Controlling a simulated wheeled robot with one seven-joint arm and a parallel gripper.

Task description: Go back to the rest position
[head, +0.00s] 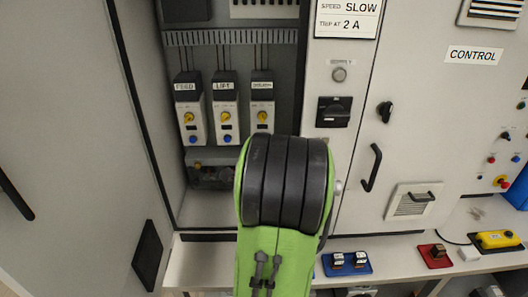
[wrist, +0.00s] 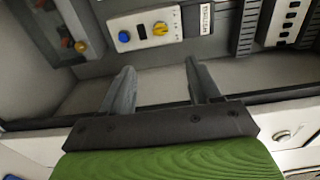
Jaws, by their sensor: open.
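In the wrist view my gripper (wrist: 160,88) is open, with its two grey fingers apart and nothing between them. It points into the open cabinet, in front of the bare grey cabinet floor (wrist: 165,82). In the head view my green arm with its black ribbed joint covers the lower middle of the picture and hides my gripper. One module with a yellow knob (wrist: 160,29) and a blue button shows beyond the fingers in the wrist view.
The cabinet holds modules labelled FEED (head: 188,105) and LIFT (head: 224,105), plus a third one (head: 261,103). A panel with a black rotary switch (head: 334,111) is to the right. A ledge (head: 400,258) carries a blue tray (head: 347,265), a red tray (head: 435,256) and a yellow box (head: 498,241).

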